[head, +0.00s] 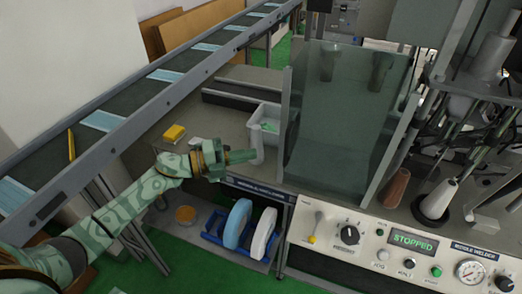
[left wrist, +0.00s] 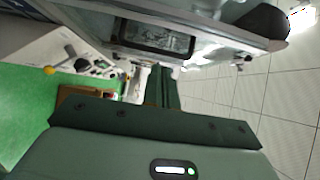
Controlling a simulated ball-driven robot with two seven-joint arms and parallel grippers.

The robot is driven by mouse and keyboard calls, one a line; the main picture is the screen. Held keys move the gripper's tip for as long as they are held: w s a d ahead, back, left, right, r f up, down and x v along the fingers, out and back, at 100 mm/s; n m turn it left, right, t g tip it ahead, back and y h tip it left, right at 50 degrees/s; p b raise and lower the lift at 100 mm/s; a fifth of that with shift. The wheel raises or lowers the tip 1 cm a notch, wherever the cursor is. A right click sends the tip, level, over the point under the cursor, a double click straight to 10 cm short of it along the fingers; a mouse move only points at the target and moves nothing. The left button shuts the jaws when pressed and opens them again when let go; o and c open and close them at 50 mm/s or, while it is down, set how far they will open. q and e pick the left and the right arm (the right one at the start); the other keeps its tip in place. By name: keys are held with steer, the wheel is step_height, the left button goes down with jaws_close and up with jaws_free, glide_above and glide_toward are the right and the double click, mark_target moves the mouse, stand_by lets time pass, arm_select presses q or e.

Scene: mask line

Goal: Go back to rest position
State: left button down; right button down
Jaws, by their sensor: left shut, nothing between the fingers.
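My left arm reaches in from the lower left in the head view. Its gripper (head: 243,156) points right, over the front of the grey worktable, close to a small pale bin (head: 263,137). Its fingers are shut with nothing visible between them. In the left wrist view the green fingers (left wrist: 161,88) are together beyond the gripper body. I cannot tell whether the gripper touches the bin. My right gripper is not in view.
A conveyor (head: 150,80) carrying blue masks runs along the left. A clear guard (head: 335,120) stands right of the gripper. A control panel (head: 400,245) reading STOPPED is at the front right. Blue-and-white reels (head: 238,222) sit below.

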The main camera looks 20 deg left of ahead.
arm_select(q)
steer(key=a+f+n+t+y, duration=0.4)
steer(key=a+f+n+y, duration=0.5)
steer(key=a+f+n, duration=0.3)
steer(key=s+a+f+n+g+y, duration=0.25)
steer(key=s+f, duration=0.25)
steer(key=f, duration=0.4)
steer(key=s+a+f+n+g+y, duration=0.25)
steer(key=s+f+n, duration=0.2)
steer(key=f, duration=0.55)
steer(key=s+d+f+n+g+y, duration=0.1)
steer(key=s+d+f+n+g, duration=0.1)
steer(key=s+f, duration=0.6)
steer(key=s+d+f+n+g+y, duration=0.1)
steer(key=s+d+f+n+g, duration=0.15)
steer(key=s+f, duration=0.6)
steer(key=s+d+f+g, duration=0.1)
steer(key=s+d, duration=0.3)
steer(key=s, duration=0.4)
steer(key=s+d+g+h, duration=0.1)
steer(key=s+d+g, duration=0.1)
steer(key=s+d, duration=0.2)
steer(key=s+d+f+n+g+b, duration=0.1)
steer(key=s+d, duration=0.2)
steer(key=s, duration=0.8)
steer(key=shift+s+d+f+g+h, duration=0.3)
steer(key=shift+d+f+g+h, duration=0.05)
steer(key=shift+d+h, duration=0.05)
